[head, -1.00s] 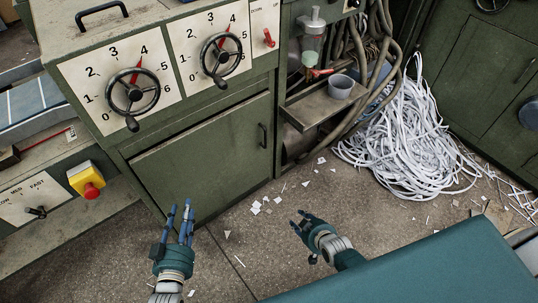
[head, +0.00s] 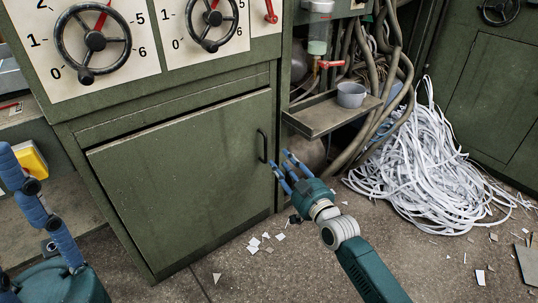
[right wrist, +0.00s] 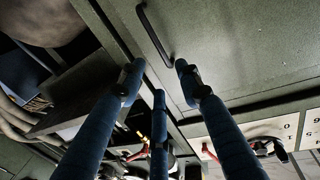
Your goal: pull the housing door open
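The housing door (head: 185,185) is a green panel under the dials in the head view, and it looks shut. Its dark bar handle (head: 262,146) stands upright near the door's right edge. My right gripper (head: 283,168) is just right of and slightly below the handle, with its blue fingers spread and empty. In the right wrist view the handle (right wrist: 153,36) lies just beyond the open fingertips (right wrist: 158,76), with no clear contact. My left gripper (head: 48,225) is large at the lower left, cut off by the frame, so its opening is unclear.
Handwheels (head: 95,40) sit above the door. A shelf (head: 325,115) with a grey cup (head: 350,95) and hoses are to its right. A heap of white paper strips (head: 420,165) lies on the floor. Scraps dot the otherwise clear floor before the door.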

